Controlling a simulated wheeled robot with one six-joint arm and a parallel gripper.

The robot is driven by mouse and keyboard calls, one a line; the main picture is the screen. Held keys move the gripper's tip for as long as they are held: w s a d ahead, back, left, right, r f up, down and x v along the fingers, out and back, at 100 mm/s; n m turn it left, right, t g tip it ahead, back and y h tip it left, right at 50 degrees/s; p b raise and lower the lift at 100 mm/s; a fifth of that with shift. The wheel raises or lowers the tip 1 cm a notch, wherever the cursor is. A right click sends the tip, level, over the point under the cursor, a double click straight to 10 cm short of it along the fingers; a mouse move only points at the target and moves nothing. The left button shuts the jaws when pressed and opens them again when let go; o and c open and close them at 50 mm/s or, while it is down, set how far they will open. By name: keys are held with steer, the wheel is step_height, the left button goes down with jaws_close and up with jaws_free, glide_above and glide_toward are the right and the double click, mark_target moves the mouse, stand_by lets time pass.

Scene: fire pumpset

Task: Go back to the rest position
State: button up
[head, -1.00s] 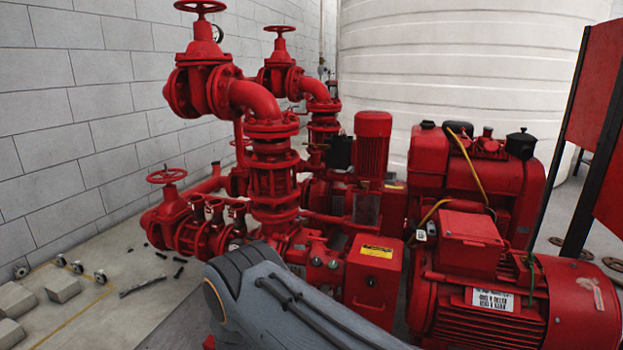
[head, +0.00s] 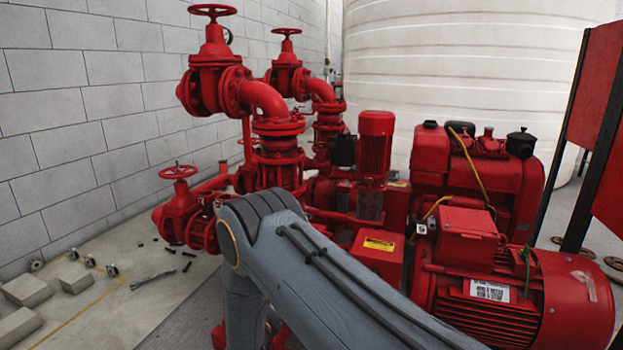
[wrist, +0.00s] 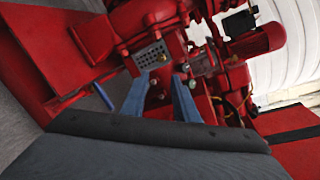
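My gripper (wrist: 160,80) shows in the wrist view as two blue-grey fingers. They stand apart with a gap between them, and nothing is held. Red pump parts, including a block with a perforated grey plate (wrist: 152,56), lie beyond the fingertips. In the head view my grey arm is raised and bent in front of the red pumpset (head: 275,140). The gripper itself is out of that view, and the arm hides the lower middle of the pumpset.
A large red motor (head: 510,300) stands close to the right of my arm. Red valves with handwheels (head: 178,172) rise on the left. Grey blocks (head: 27,289) and small loose parts lie on the floor by the block wall (head: 80,120). A white tank (head: 450,60) stands behind.

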step_height(320, 180, up, 6)
steer(key=w+a+n+g+y, duration=0.2)
steer(key=n+y, duration=0.1)
steer(key=n, duration=0.1)
steer(key=s+d+r+n+g+y, duration=0.1)
steer(key=s+r+n+g+y, duration=0.15)
steer(key=s+r+n, duration=0.35)
steer(key=s+r+n+g+y, duration=0.1)
steer(key=s+r+n+g, duration=0.2)
steer(key=r+n, duration=0.45)
steer(key=s+d+r+n+g+h, duration=0.1)
steer(key=s+d+r+n+g, duration=0.3)
steer(key=s+d, duration=0.55)
steer(key=s+d+r+n+g, duration=0.1)
steer(key=s+d+r+n, duration=0.35)
steer(key=s, duration=0.95)
steer(key=s+d+r+n+g+h, duration=0.1)
steer(key=s+d+r+n+g, duration=0.35)
steer(key=s, duration=0.65)
steer(key=d+r+m+t+p, duration=0.1)
steer(key=d+r+m+p, duration=0.2)
steer(key=d+r+p, duration=0.6)
steer(key=shift+s+d+r+t+h+p, duration=0.25)
steer(key=shift+d+p, duration=0.95)
steer(key=shift+p, duration=4.3)
steer(key=shift+w+r, duration=0.1)
steer(key=shift+r, duration=0.05)
